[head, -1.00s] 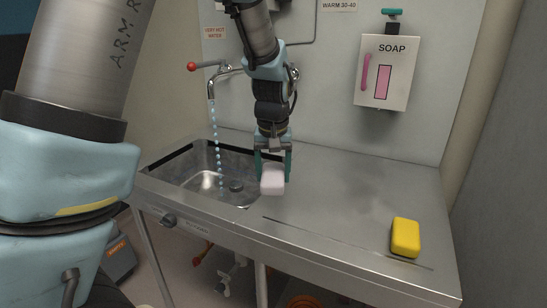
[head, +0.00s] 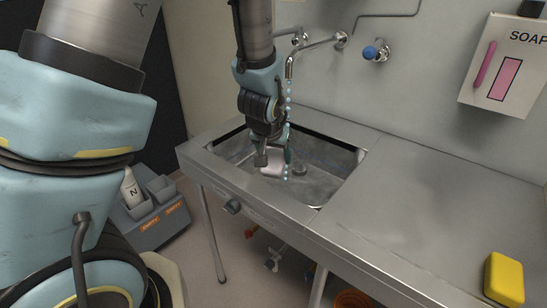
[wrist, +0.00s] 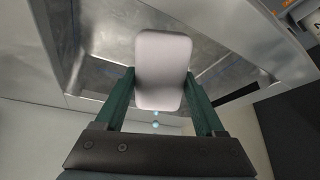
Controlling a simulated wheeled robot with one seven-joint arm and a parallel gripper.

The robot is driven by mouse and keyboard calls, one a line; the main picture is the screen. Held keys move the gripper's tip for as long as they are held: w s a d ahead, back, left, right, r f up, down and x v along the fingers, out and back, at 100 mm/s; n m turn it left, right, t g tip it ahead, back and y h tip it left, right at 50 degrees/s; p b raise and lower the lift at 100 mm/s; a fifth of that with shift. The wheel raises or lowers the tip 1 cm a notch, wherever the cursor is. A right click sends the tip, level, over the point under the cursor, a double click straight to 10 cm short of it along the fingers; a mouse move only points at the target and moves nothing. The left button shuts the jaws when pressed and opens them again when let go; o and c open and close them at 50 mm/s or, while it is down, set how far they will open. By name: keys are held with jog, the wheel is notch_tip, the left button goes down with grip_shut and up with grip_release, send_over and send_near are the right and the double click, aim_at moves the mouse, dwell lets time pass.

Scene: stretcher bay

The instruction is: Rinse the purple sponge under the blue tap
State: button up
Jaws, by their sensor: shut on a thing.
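My gripper (head: 277,160) is pointing down over the sink basin (head: 345,182), shut on a pale, whitish-lilac block, the sponge (head: 272,164). In the wrist view the sponge (wrist: 163,70) sits between the two green fingers (wrist: 162,112). The blue tap knob (head: 370,52) is on the wall, right of the curved spout (head: 290,66). Blue water drops (head: 289,100) fall from the spout close beside the sponge. In the wrist view drops (wrist: 155,121) show just past the sponge's edge. I cannot tell whether they touch it.
A yellow sponge (head: 504,279) lies on the steel counter (head: 430,200), right of the basin. A soap dispenser (head: 505,65) hangs on the wall above. A grey caddy (head: 157,215) with a white bottle (head: 131,188) stands low at left. The counter between basin and yellow sponge is clear.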

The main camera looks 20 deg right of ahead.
aim_at(279, 154)
jog(key=w+d+f, duration=0.2)
jog(key=w+d, duration=0.5)
jog(key=w, duration=0.2)
jog(key=shift+w+f, duration=0.15)
jog(key=shift+f, duration=0.05)
dwell(0.4)
jog(key=shift+b, duration=0.3)
jog(key=shift+s+a+b, duration=0.2)
jog(key=shift+s+a, duration=0.6)
jog(key=shift+s, duration=0.3)
jog(key=shift+s+a+b, duration=0.25)
jog(key=shift+s+a, duration=0.5)
jog(key=shift+s, duration=0.3)
jog(key=shift+s+a+b, duration=0.2)
jog(key=shift+s+a, duration=0.6)
jog(key=shift+s, duration=0.3)
jog(key=shift+r, duration=0.1)
jog(key=shift+s+a+r+p, duration=0.65)
jog(key=shift+s+r, duration=0.2)
jog(key=shift+r, duration=0.05)
jog(key=shift+s+a+r+p, duration=0.6)
jog(key=shift+s+r+p, duration=0.05)
jog(key=shift+s+r, duration=0.2)
jog(key=shift+s+a+r, duration=0.2)
jog(key=shift+s+a, duration=0.05)
jog(key=shift+s, duration=0.05)
